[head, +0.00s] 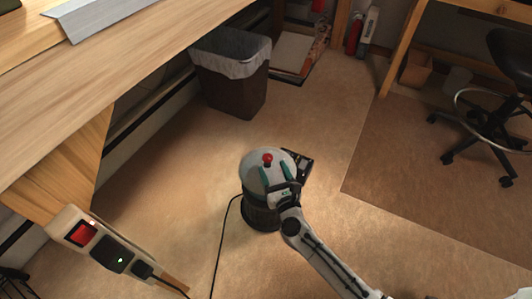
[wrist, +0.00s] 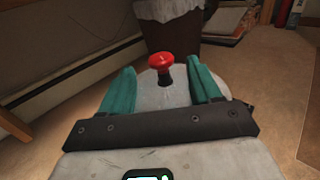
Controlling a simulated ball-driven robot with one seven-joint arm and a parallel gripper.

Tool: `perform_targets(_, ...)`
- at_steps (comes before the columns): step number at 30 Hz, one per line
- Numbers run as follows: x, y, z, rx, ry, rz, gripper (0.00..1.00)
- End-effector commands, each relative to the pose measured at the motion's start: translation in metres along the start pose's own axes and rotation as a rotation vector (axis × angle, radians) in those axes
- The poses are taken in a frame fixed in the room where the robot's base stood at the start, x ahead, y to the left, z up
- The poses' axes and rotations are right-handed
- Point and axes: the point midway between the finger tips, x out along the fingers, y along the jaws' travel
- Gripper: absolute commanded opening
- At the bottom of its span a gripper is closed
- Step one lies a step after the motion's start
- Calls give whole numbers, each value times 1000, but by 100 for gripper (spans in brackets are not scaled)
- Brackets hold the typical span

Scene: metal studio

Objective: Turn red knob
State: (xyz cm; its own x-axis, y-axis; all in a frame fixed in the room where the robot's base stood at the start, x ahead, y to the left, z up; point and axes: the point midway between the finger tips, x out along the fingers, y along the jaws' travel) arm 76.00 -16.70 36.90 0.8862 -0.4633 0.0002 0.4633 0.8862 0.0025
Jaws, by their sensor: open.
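The red knob (head: 267,158) sits on top of a pale grey domed lid (head: 252,168) on a dark round device on the floor. The knob also shows in the wrist view (wrist: 161,61), on a short dark stem, upright. My gripper (head: 273,171) has two teal fingers, spread wide apart and empty. In the wrist view my gripper (wrist: 164,84) points toward the knob. The knob appears centred between the fingertips, and neither finger touches it. I cannot tell exactly how far past the tips it stands.
A lined bin (head: 234,88) stands behind. A wooden bench (head: 120,75) is at left, with a power strip (head: 100,246). The floor right of the device is clear.

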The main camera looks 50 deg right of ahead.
Motion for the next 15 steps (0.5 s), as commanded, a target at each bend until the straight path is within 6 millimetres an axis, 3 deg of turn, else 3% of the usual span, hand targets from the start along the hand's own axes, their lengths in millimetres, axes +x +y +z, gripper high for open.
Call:
perform_targets(9, 57, 0, -1, 0, -1, -2, 63)
perform_targets(15, 73, 0, -1, -2, 0, -1, 63)
